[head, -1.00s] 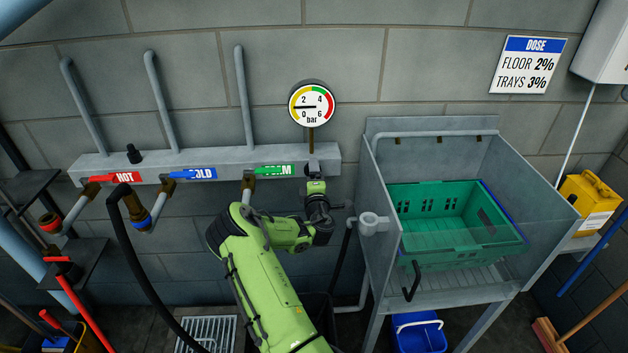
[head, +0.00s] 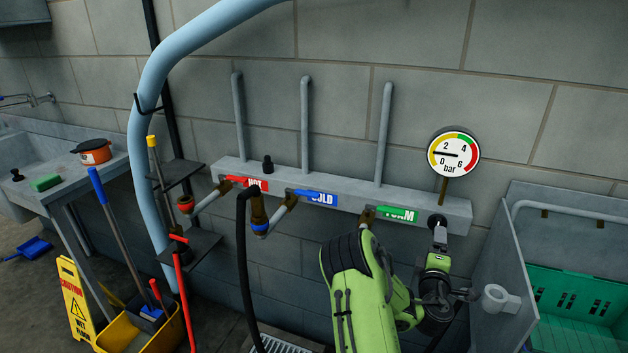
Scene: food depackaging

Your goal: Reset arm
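My green arm rises from the bottom of the head view, with my gripper (head: 440,235) at the right end of the grey manifold (head: 462,211). It is just in front of a dark round fitting (head: 436,220) below the pressure gauge (head: 454,153). I cannot tell whether it touches the fitting. The fingers are small and seen from behind, so their opening is unclear. The manifold carries red HOT (head: 244,183), blue COLD (head: 312,196) and green FOAM (head: 397,214) handles. The gauge needle points left, between 0 and 2.
A grey sink stand (head: 497,262) with a green crate (head: 575,297) is close on the right. A black hose (head: 241,260) hangs from the manifold. A mop bucket (head: 150,335), a yellow caution sign (head: 75,305) and a light-blue pipe (head: 140,150) stand left.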

